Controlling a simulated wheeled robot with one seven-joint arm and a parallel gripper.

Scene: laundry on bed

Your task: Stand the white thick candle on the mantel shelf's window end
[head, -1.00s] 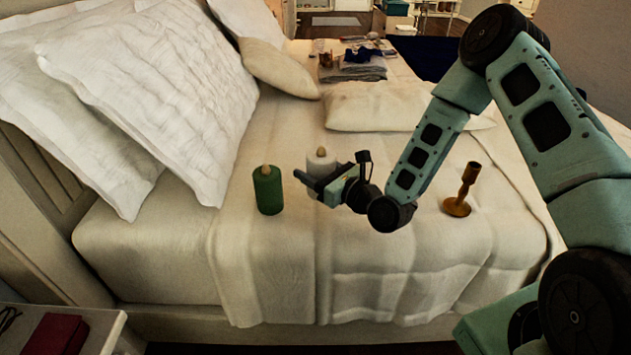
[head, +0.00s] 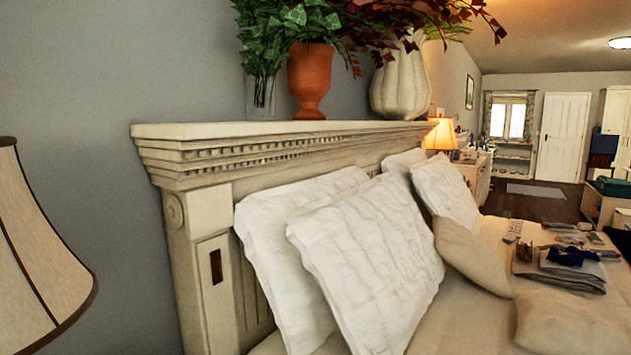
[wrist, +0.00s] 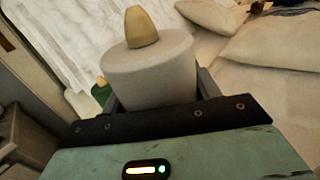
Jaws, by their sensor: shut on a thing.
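The white thick candle (wrist: 152,72), with a tan pointed tip, fills the middle of the wrist view. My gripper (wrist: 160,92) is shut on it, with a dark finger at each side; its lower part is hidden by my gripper. It appears held above the bed, but its height is hard to tell. The mantel shelf (head: 225,131) is the cream ledge atop the headboard in the head view. Its near left end is bare; the far end lies toward the lamp and distant window (head: 507,118). My gripper and the candle are outside the head view.
A terracotta pot (head: 311,80), a glass vase (head: 260,97) and a white ribbed vase (head: 400,85) with plants occupy the shelf. A lampshade (head: 35,255) stands at left. Pillows (head: 370,255) lean on the headboard. A green candle (wrist: 102,92) shows behind the white one.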

